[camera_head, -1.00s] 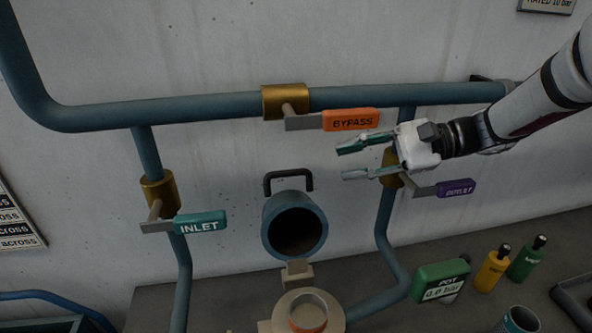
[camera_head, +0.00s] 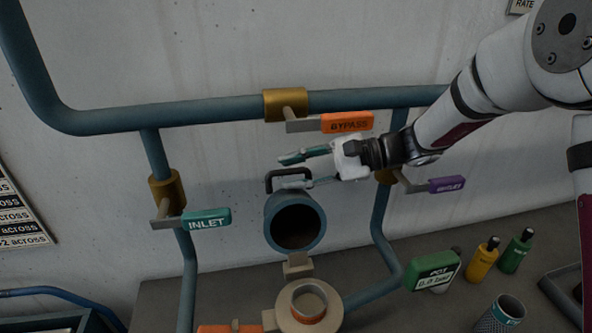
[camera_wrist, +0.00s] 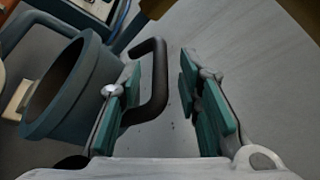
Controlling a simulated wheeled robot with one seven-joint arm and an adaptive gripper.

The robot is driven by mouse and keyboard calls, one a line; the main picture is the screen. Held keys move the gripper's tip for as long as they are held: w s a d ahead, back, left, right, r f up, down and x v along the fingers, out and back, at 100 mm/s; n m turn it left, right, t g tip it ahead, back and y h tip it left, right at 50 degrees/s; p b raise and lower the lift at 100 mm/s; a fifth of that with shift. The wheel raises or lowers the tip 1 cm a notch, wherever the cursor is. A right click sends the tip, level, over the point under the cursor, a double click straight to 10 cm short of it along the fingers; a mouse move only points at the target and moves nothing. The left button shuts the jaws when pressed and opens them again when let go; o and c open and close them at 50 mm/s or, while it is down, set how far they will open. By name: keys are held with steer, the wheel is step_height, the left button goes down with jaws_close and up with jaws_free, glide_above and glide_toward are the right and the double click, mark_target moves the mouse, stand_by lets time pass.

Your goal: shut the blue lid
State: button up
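The blue lid (camera_head: 291,204) is a thick cup-like cylinder. It stands tilted up with its dark hollow facing the head camera, above a tan hinge block (camera_head: 298,265). A black loop handle (camera_head: 270,183) sits at its upper end; one finger partly covers it in the head view. Below is the tan round opening (camera_head: 286,306). My gripper (camera_head: 283,171) is open at the handle, pointing left. In the wrist view, the handle (camera_wrist: 158,85) appears between the spread fingers, close to the left finger, and the lid (camera_wrist: 72,118) is at left. Contact cannot be told.
Orange BYPASS (camera_head: 346,123), teal INLET (camera_head: 206,219) and purple OUTLET (camera_head: 446,185) levers stick out from the pipes around the lid.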

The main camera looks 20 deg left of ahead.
jaws_close()
